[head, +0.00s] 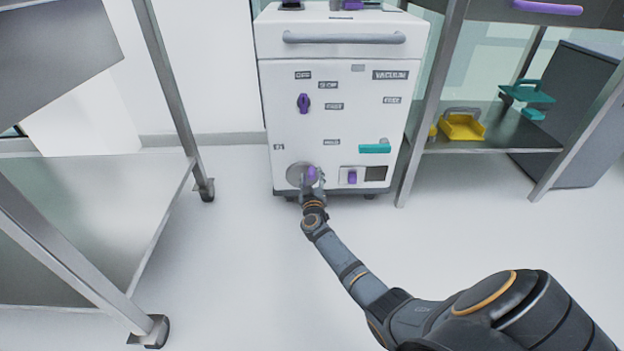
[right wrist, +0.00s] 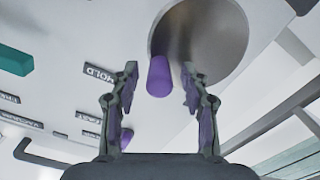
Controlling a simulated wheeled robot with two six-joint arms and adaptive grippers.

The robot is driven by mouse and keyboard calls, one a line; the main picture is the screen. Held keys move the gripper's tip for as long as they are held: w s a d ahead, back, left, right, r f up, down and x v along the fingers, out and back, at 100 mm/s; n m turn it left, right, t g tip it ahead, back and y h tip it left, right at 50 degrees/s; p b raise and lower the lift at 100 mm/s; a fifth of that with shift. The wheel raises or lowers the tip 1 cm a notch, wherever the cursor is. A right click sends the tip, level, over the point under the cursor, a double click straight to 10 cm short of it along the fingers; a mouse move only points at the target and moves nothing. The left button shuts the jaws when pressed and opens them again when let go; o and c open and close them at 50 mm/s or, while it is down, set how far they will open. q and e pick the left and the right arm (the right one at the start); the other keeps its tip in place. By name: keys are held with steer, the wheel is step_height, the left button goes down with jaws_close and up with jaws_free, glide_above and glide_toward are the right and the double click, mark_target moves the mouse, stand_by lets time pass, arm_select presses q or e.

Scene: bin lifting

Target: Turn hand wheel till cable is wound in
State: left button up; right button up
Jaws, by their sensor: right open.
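The hand wheel (head: 296,173) is a round grey disc low on the front of a white cabinet (head: 345,115). Its purple handle (head: 311,174) sticks out near the right side of the disc. In the right wrist view the wheel (right wrist: 215,38) is at the top and the handle (right wrist: 159,78) points toward me. My right gripper (head: 311,187) is at the wheel. It is open, with one finger on each side of the handle in the right wrist view and gaps on both sides. No cable can be made out. My left gripper is out of view.
The cabinet front also carries a purple knob (head: 303,103), a teal handle (head: 374,148) and a purple switch (head: 352,177). A metal cart (head: 165,215) stands at left. The floor between is clear.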

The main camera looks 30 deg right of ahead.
jaws_close()
steer(key=shift+s+f+m, duration=0.1)
steer(key=shift+m, duration=0.2)
